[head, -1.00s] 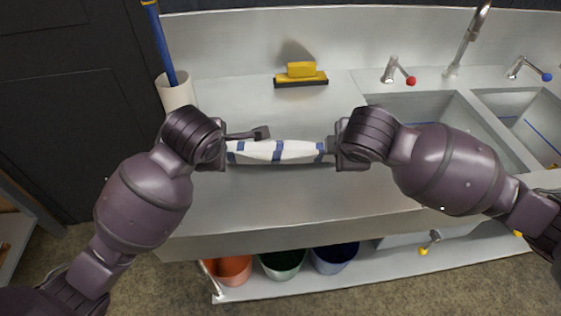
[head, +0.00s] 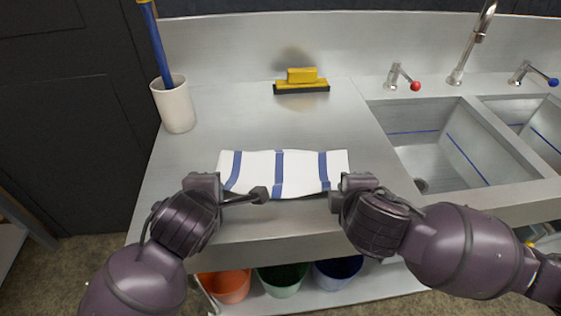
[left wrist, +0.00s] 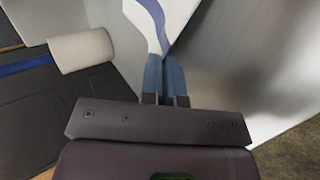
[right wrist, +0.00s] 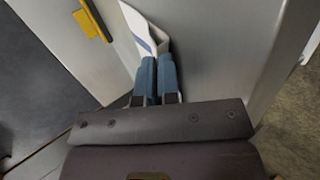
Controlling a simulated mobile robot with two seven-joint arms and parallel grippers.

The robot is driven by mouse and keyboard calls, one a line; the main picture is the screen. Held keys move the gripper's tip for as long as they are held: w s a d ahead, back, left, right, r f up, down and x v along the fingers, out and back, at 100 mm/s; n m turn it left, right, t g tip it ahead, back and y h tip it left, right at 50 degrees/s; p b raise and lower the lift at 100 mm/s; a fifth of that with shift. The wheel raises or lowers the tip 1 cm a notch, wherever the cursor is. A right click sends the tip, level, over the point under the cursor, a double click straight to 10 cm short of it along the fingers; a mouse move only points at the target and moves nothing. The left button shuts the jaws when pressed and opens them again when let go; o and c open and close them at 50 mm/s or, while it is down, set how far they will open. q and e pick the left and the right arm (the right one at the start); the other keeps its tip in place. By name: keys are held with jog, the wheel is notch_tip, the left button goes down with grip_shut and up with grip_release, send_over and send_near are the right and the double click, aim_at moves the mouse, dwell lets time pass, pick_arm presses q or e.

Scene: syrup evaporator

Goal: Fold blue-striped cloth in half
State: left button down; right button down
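The blue-striped cloth (head: 260,170) is white with blue stripes. In the head view it is a wide band over the front part of the steel counter, its near edge close to the counter's front edge. My left gripper (head: 223,193) is at its near left corner, and my right gripper (head: 335,196) is at its near right corner. In the left wrist view the fingers (left wrist: 165,62) are together on the cloth's edge (left wrist: 152,22). In the right wrist view the fingers (right wrist: 157,62) are likewise together on the cloth (right wrist: 146,36). The underside of the cloth is hidden.
A yellow squeegee (head: 302,82) lies at the back of the counter (head: 180,170). A white cup (head: 174,105) with a blue-handled tool stands at the back left. Sink basins (head: 425,140) with taps are on the right. Coloured buckets (head: 283,279) stand on a shelf below.

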pick_arm(q)
jog(key=c, duration=1)
grip_release()
pick_arm(e)
jog(key=c, duration=1)
grip_release()
pick_arm(q)
jog(key=shift+r, duration=0.1)
pick_arm(e)
jog(key=shift+r, duration=0.1)
pick_arm(q)
notch_tip(320, 180, up, 9)
jog(key=s, duration=0.2)
pick_arm(e)
notch_tip(320, 180, up, 9)
jog(key=s, duration=0.2)
